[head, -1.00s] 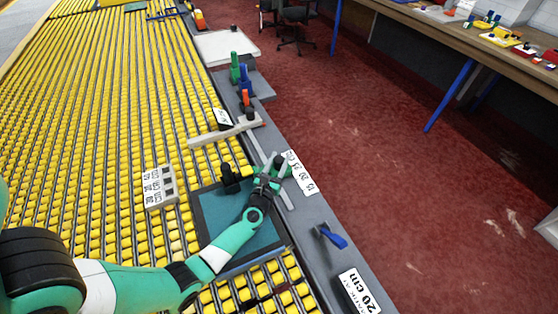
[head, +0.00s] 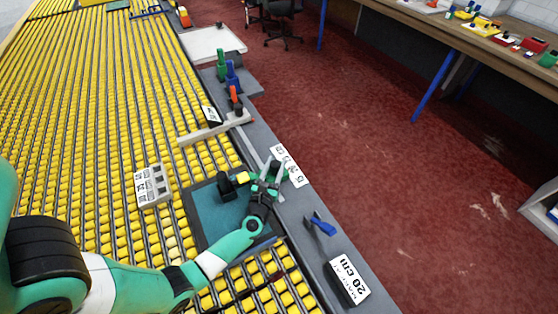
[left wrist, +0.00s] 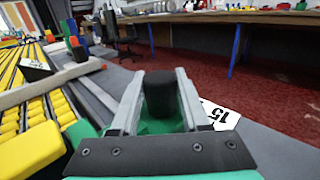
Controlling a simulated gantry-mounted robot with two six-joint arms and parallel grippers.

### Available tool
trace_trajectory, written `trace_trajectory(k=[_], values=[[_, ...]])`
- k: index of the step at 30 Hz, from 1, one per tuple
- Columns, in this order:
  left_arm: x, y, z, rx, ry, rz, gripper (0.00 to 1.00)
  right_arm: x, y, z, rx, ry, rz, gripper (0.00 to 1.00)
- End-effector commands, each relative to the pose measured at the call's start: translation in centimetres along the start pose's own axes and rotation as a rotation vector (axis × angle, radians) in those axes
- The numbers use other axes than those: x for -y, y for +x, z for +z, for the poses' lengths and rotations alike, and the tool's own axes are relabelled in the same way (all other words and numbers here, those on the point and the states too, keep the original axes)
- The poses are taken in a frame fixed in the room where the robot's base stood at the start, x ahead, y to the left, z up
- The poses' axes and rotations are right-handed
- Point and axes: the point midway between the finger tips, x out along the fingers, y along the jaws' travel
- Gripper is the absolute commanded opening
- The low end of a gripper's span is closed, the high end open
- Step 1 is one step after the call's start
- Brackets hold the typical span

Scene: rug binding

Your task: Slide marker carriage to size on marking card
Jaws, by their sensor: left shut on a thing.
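My left gripper (head: 272,172) is shut on the black knob (left wrist: 162,95) of the marker carriage, which stands upright between the fingers in the left wrist view. A green part of the carriage (left wrist: 162,127) shows below the knob; the rest is hidden by the gripper. The carriage is beside a white number scale (head: 286,162) on the grey rail, and "15" is readable on the scale in the left wrist view (left wrist: 217,114). The marking card (head: 348,278) reads "20 cm" and lies nearer on the rail. My right gripper is not in view.
A blue-handled tool (head: 321,224) lies on the rail between scale and card. A dark teal mat (head: 214,214) with a black device (head: 228,184) is left of the gripper. A white block (head: 153,185) sits on the yellow rollers. A pale bar (head: 214,130) crosses farther off.

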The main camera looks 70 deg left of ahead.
Motion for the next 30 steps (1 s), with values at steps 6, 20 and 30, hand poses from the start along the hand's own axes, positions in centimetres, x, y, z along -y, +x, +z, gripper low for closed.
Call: trace_trajectory(k=[6,20,30], values=[[0.0,0.0,0.1,0.002,0.0,0.0,0.0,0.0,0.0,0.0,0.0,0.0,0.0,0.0],[0.1,-0.3,0.0,-0.001,0.0,-0.001,0.58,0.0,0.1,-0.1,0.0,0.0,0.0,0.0],[0.2,-7.2,0.0,-0.003,0.002,-0.007,0.58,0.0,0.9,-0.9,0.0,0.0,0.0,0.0]])
